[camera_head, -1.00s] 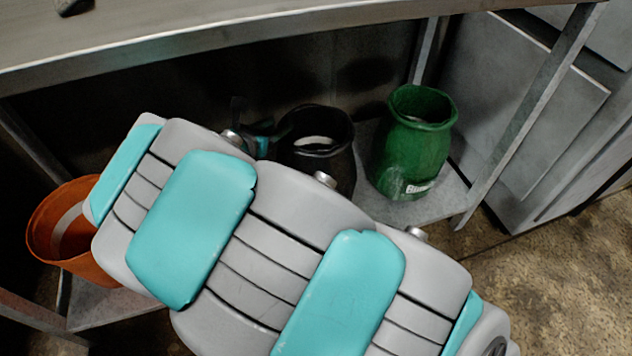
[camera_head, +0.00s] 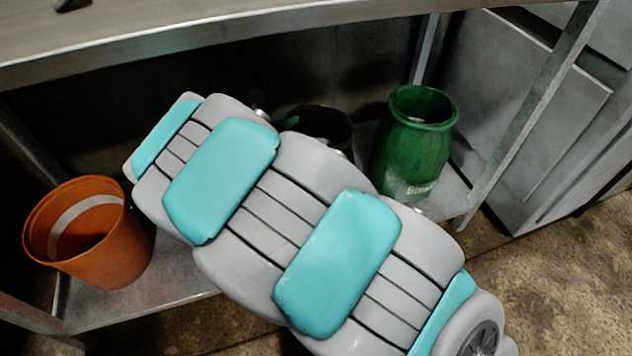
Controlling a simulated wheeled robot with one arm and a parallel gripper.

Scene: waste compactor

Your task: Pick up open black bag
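The open black bag (camera_head: 326,121) stands on the low shelf under the metal counter, left of a green bag. Only its upper rim shows; my own arm hides the rest. My gripper is not visible now; it lies behind my arm links, so I cannot see its fingers or whether it touches the bag.
An open green bag (camera_head: 416,142) stands to the right of the black one. An orange bucket (camera_head: 108,246) stands at the left of the lower shelf (camera_head: 170,285). The steel counter edge (camera_head: 240,42) runs above, and a slanted metal leg (camera_head: 535,110) stands at the right.

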